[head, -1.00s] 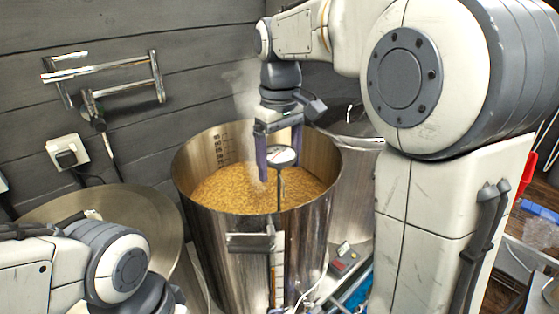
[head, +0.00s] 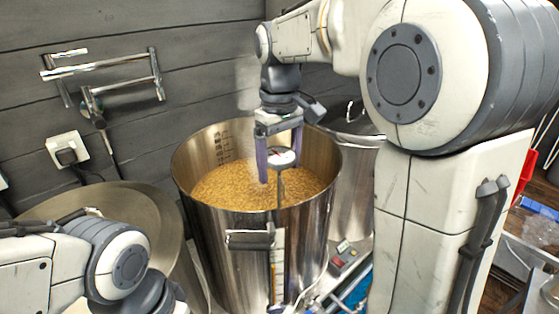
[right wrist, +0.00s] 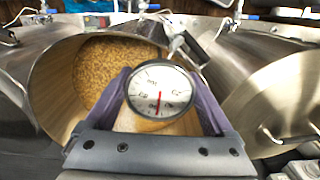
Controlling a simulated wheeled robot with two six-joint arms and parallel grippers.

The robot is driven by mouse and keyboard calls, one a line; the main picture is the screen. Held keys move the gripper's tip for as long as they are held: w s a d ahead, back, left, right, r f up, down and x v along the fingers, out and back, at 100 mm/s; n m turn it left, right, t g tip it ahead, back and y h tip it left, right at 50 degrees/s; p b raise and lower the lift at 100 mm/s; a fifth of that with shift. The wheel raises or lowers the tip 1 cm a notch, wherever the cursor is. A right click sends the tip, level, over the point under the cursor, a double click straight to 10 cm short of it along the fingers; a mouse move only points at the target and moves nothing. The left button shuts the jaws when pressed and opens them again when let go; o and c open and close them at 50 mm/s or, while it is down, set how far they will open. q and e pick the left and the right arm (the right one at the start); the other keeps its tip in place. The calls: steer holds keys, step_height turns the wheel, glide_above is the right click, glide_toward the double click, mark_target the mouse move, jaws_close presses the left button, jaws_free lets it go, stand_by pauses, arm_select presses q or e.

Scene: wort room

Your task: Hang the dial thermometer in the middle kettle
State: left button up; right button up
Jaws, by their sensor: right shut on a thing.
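The middle kettle (head: 305,235) is a tall open steel pot with grainy tan mash (head: 230,187) inside and a handle on its front wall. My right gripper (head: 279,160) is over its mouth, shut on the dial thermometer (head: 284,156). The thermometer has a round white face, and its thin stem points down in front of the mash to the front rim. I cannot tell whether the stem's lower end is behind that rim. In the right wrist view the dial (right wrist: 158,90) sits between the purple fingers, its face toward the camera. My left gripper is out of view.
A steel kettle (head: 355,170) stands close on the right, partly behind my right arm. A round steel lid or kettle top (head: 150,215) is on the left. A metal wall rack (head: 100,75) and a white socket (head: 66,152) are on the wall. A small red-buttoned box (head: 343,262) sits at lower right.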

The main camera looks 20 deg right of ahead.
mark_target(280, 181)
stand_by(0.4)
steer(key=shift+f+b, duration=1.45)
steer(key=shift+f, duration=0.9)
steer(key=shift+f+b, duration=0.9)
steer(key=shift+f, duration=0.45)
steer(key=o, duration=1.3)
steer(key=shift+c, duration=0.2)
steer(key=shift+r, duration=0.1)
